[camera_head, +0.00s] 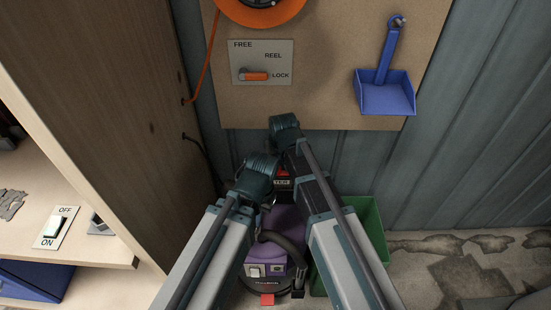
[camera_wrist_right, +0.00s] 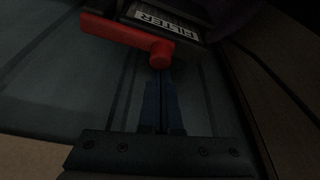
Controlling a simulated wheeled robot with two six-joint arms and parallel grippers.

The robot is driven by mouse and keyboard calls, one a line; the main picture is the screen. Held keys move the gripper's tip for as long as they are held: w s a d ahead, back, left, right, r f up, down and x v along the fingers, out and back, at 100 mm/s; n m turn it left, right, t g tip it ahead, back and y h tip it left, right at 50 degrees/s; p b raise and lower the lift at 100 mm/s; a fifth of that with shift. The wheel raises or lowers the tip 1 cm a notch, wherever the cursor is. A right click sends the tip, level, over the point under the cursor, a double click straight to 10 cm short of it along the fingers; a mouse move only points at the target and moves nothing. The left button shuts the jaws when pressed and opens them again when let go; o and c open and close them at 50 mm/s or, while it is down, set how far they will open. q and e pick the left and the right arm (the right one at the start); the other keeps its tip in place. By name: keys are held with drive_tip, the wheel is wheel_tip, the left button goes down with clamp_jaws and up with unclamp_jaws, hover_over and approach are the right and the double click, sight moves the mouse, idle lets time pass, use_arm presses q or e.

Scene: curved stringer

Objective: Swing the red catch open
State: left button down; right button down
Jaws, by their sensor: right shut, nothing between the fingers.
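The red catch (camera_wrist_right: 118,34) is a bar with a rounded end, lying across a dark housing beside a label reading FILTER (camera_wrist_right: 165,20) in the right wrist view. In the head view a small part of the red catch (camera_head: 283,172) shows between my arms, above the label. My right gripper (camera_wrist_right: 161,76) is shut and empty, its fingertips right at the catch's rounded end; I cannot tell whether they touch. In the head view my right arm hides its own gripper. My left gripper is hidden behind its arm.
The catch sits on a purple machine (camera_head: 287,226) with a black hose. A green bin (camera_head: 370,222) stands to its right. A wooden cabinet (camera_head: 105,110) is on the left. A pegboard carries a reel lock lever (camera_head: 255,76) and a blue dustpan (camera_head: 386,93). Floor at right is free.

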drive_tip(key=shift+s+n, duration=0.4)
drive_tip(key=shift+n, duration=0.1)
drive_tip(key=s+d+n+g+y, duration=0.2)
drive_tip(key=s+d+n, duration=0.3)
drive_tip(key=s+n, duration=0.4)
drive_tip(key=n+g, duration=0.1)
drive_tip(key=n, duration=0.4)
drive_tip(key=shift+s+d+g+y, duration=0.2)
drive_tip(key=shift+d+g+y, duration=0.1)
drive_tip(key=shift+y, duration=0.1)
drive_tip(key=shift+w, duration=0.1)
drive_tip(key=shift+w+d, duration=0.15)
drive_tip(key=shift+w, duration=0.55)
